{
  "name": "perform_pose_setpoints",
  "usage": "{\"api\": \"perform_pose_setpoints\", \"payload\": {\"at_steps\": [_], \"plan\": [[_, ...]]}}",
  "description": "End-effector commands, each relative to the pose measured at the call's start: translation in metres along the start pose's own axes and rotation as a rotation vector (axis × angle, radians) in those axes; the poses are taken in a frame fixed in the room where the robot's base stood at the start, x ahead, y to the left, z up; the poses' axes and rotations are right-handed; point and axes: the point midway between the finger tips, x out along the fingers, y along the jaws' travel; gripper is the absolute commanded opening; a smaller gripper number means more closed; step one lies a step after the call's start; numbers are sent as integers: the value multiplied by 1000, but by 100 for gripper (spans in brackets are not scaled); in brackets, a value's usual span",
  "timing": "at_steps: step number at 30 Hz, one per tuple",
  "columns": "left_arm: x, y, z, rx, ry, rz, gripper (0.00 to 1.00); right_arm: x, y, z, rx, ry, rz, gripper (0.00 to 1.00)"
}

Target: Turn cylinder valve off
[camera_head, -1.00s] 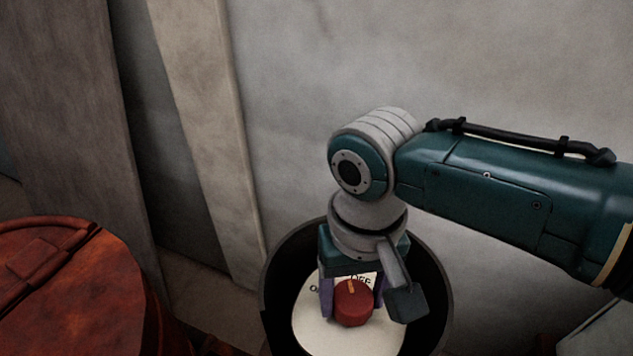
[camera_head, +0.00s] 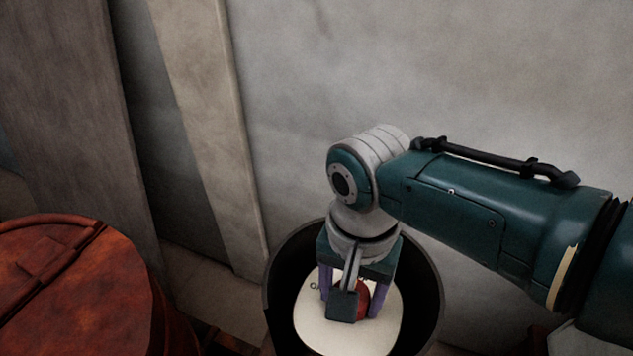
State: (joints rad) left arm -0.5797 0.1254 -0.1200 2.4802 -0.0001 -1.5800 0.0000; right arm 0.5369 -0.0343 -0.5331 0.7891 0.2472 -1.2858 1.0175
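The red valve knob (camera_head: 364,299) sits on a pale round dial plate (camera_head: 316,330) inside a dark round housing (camera_head: 429,300) at the bottom centre. My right gripper (camera_head: 351,297) points down over the plate, with its purple fingers on either side of the knob. I cannot tell whether the fingers press on it. A dark block on my wrist covers the left part of the knob, its pointer mark and most of the plate's lettering. My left gripper is out of view.
A rusty red drum (camera_head: 75,290) stands at the lower left. Boards (camera_head: 205,130) lean on the grey wall (camera_head: 430,80) behind the housing. Clear wall lies above my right arm.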

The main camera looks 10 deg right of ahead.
Motion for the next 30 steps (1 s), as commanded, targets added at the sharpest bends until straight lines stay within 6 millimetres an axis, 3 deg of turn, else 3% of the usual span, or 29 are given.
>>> {"api": "perform_pose_setpoints", "payload": {"at_steps": [11,12,19,30], "plan": [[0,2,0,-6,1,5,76,-1,0,-1,7,3,-1,11],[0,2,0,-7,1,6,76,-1,0,-1,6,3,-1,71],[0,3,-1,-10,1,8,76,0,0,-1,5,2,-1,97],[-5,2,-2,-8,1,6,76,-9,0,0,4,1,-2,97]]}}
